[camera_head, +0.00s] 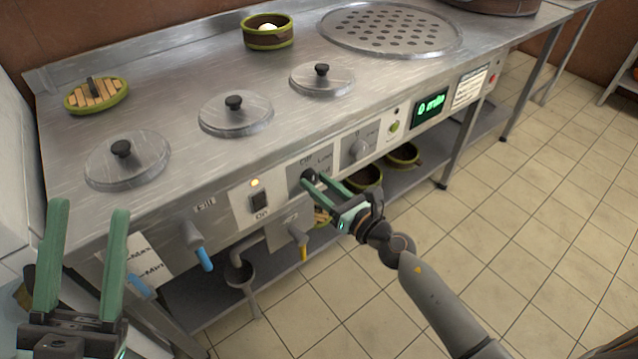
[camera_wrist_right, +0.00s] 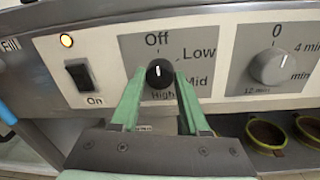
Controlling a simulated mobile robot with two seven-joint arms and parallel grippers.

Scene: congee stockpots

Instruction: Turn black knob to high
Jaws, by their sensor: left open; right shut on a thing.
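The black knob (camera_wrist_right: 160,73) sits on a grey plate on the front panel, marked Off, Low, Mid and High. Its white mark looks upright, towards Off at the top. My right gripper (camera_wrist_right: 158,88) is shut on the knob, with one green finger on each side. In the head view my right gripper (camera_head: 315,179) reaches the panel and partly hides the knob (camera_head: 307,175). My left gripper (camera_head: 88,212) is open and empty at the lower left, in front of the counter.
A lit black switch (camera_wrist_right: 79,74) marked On is left of the knob. A grey timer knob (camera_wrist_right: 273,67) is to its right. Blue-handled (camera_head: 197,245) and yellow-handled (camera_head: 299,240) taps stick out below. Lidded pots (camera_head: 235,113) line the counter. Floor to the right is clear.

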